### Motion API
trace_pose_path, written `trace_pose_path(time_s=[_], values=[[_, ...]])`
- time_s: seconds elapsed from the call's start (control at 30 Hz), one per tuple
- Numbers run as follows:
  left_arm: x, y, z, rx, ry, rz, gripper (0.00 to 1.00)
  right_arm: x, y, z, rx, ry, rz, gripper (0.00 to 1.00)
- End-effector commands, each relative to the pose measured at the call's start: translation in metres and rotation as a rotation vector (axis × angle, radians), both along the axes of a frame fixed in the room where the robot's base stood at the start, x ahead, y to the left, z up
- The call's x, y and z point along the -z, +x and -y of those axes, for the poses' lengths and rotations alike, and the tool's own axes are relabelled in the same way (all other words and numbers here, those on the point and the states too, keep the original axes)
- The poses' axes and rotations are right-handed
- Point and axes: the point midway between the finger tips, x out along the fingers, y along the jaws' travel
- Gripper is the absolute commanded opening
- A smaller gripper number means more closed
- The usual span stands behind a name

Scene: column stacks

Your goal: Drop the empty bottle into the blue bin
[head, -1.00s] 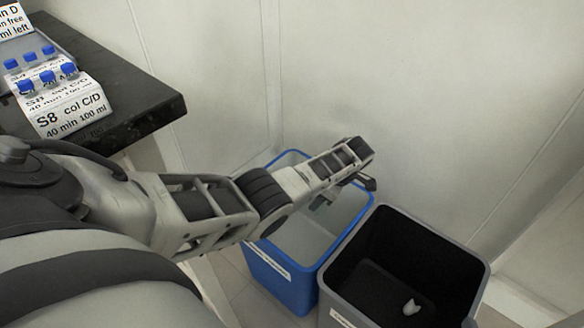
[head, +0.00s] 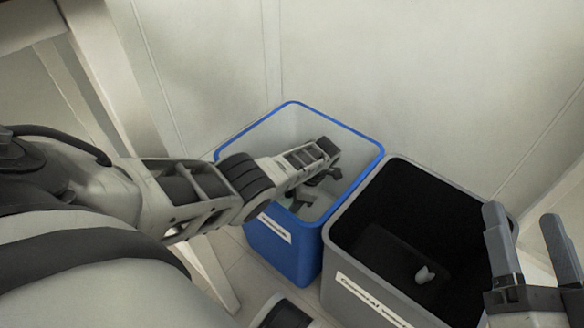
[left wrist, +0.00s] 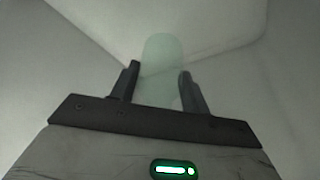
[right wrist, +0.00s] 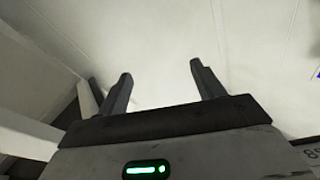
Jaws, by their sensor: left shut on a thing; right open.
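The blue bin (head: 293,262) stands at the centre of the head view, with a white label on its front. My left gripper (head: 318,184) is over the bin's opening, reaching in at its rim level or below; the exact depth is hard to tell. It is shut on the bottle (left wrist: 162,62), which is pale, translucent and greenish in the left wrist view, between the two fingers. In the head view the bottle is mostly hidden by the gripper. My right gripper (head: 524,218) is open and empty, near the grey bin's right side.
A grey bin (head: 352,268), labelled as general waste, stands right of the blue bin. It holds a small pale scrap (head: 425,274). A pale wall (head: 420,70) rises close behind both bins. A table leg (head: 112,90) stands at the left.

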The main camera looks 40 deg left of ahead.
Motion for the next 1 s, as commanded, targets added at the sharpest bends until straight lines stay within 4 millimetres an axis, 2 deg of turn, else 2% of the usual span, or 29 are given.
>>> trace_pose_path(time_s=[0.17,0.3,0.4,0.7,1.0], values=[[0.019,0.0,0.0,0.001,0.0,0.0,0.22,-0.021,0.003,0.002,0.024,-0.057,0.226,0.68],[0.032,0.0,0.0,0.002,0.002,0.0,0.22,-0.046,-0.002,0.002,0.043,-0.106,0.455,0.68],[0.035,0.0,0.0,0.002,0.001,0.001,0.22,-0.057,-0.007,0.001,0.051,-0.126,0.549,0.68],[0.034,0.0,0.0,0.001,0.0,0.0,0.22,-0.062,-0.008,0.001,0.052,-0.13,0.572,0.68],[0.043,0.001,0.0,0.0,0.001,0.001,0.22,-0.066,-0.013,0.0,0.058,-0.145,0.642,0.68]])
